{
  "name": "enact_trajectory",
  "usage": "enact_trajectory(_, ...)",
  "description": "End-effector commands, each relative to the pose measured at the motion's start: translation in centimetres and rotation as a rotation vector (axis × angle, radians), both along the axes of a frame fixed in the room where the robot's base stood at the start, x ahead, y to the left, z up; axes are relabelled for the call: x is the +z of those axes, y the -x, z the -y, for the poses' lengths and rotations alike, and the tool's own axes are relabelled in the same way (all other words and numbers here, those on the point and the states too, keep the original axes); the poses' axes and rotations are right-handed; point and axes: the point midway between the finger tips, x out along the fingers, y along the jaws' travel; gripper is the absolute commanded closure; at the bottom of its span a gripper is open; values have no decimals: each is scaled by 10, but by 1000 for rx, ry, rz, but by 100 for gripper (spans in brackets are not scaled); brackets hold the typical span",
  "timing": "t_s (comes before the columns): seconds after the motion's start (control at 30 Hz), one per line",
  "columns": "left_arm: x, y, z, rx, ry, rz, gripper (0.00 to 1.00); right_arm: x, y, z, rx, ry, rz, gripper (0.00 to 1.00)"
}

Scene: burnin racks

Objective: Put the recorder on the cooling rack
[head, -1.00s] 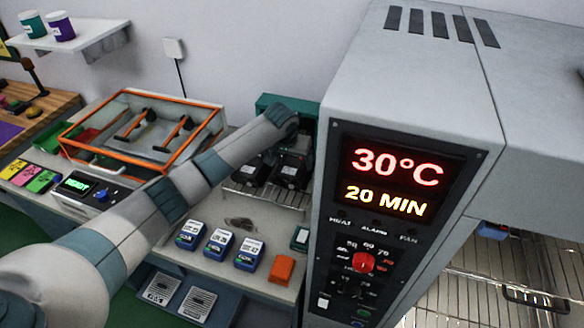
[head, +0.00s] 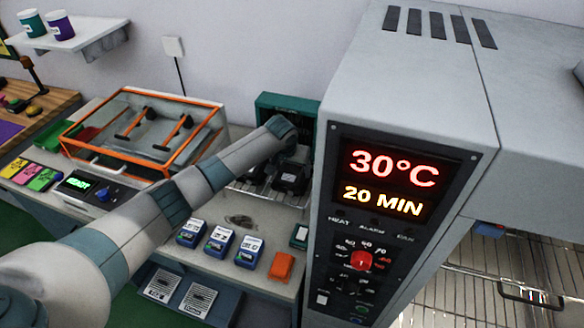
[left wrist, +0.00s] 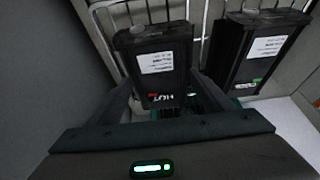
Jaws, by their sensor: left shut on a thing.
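In the left wrist view, my left gripper (left wrist: 160,98) is shut on a black recorder (left wrist: 160,62) with a white label and the word HOT on its front. A second black recorder (left wrist: 262,52) with a white label and a small green light stands to the right, apart from it. Wire bars show behind both. In the head view, the wire cooling rack (head: 262,193) stands in front of a teal unit, with a black recorder (head: 290,178) over it. I cannot tell whether the held recorder touches the wires. My right gripper is not in view.
A grey oven (head: 410,75) reading 30°C, 20 MIN stands close right of the rack. Several blue meters (head: 220,243) and an orange block (head: 282,266) lie on the bench in front. An orange-framed clear case (head: 150,125) stands at the left.

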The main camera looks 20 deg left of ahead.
Motion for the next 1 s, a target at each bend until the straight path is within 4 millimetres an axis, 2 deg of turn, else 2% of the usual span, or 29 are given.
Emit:
enact_trajectory(0.13, -1, -1, 0, 1, 1, 3, 67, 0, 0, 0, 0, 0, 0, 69)
enact_trajectory(0.17, -2, 0, 0, 0, 1, 0, 24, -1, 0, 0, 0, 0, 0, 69)
enact_trajectory(0.23, -2, 0, 0, 0, 0, 0, 8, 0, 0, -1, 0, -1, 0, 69)
enact_trajectory(0.73, 3, 1, 0, 0, 0, 0, 8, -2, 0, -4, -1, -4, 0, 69)
enact_trajectory(1.0, 27, 11, -1, 0, 1, 2, 8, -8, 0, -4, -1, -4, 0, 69)
